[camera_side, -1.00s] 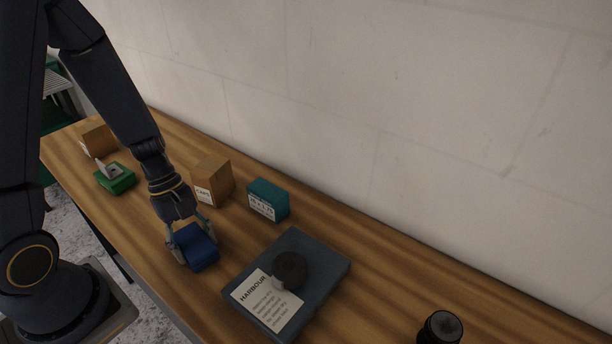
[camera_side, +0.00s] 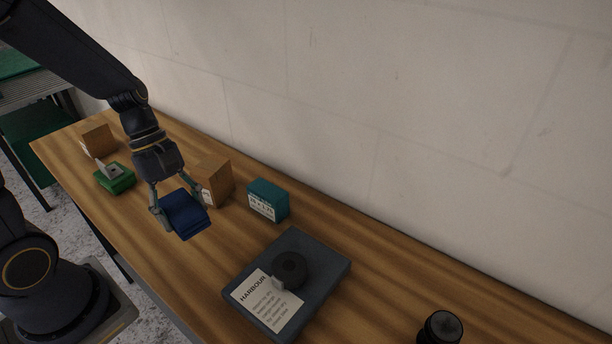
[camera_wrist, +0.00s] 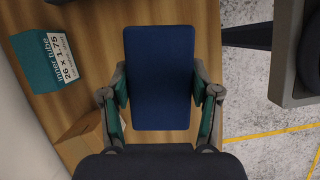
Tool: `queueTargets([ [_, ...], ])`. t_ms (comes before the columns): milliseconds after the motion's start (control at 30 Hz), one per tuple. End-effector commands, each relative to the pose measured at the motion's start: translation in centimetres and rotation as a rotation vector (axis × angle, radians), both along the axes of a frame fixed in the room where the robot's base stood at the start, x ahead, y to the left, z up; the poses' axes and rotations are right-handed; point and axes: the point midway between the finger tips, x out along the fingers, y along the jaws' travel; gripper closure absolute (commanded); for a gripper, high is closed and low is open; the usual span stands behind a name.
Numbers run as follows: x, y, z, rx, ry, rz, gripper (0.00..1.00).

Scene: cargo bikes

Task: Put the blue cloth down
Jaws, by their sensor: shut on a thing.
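The blue cloth (camera_side: 186,215) is a folded dark blue block in the side view. My gripper (camera_side: 180,205) is shut on it, one finger on each side, and holds it over the wooden bench. It looks raised above the bench top and a little tilted. In the wrist view the cloth (camera_wrist: 160,78) fills the middle between the green-padded fingers (camera_wrist: 160,108). The bench surface right under the cloth is hidden.
A cardboard box (camera_side: 217,183) stands just behind the gripper, with a teal inner tube box (camera_side: 268,201) beside it. A dark grey slab (camera_side: 325,265) carries a label and a black round object (camera_side: 290,268). A green item (camera_side: 115,180) and another box (camera_side: 98,140) lie left. A black knob-like object (camera_side: 441,327) stands lower right.

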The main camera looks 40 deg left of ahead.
Motion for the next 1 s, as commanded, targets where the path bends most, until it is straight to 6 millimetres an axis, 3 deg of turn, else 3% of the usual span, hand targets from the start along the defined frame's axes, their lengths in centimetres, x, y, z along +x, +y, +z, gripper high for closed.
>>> queueTargets([
  [133,0.6,0.8,0.4,0.000,0.001,0.215,0.73],
  [233,1.5,2.7,0.4,-0.001,-0.002,0.495,0.73],
  [400,2.3,7.9,1.1,-0.001,-0.006,1.030,0.73],
  [600,1.5,13.7,2.3,-0.002,-0.006,1.501,0.73],
  [700,0.6,16.0,3.0,-0.004,-0.005,1.636,0.73],
  [833,-0.1,17.6,3.3,-0.001,-0.001,1.701,0.73],
  [1000,2.3,19.1,2.0,0.003,0.006,1.709,0.73],
])
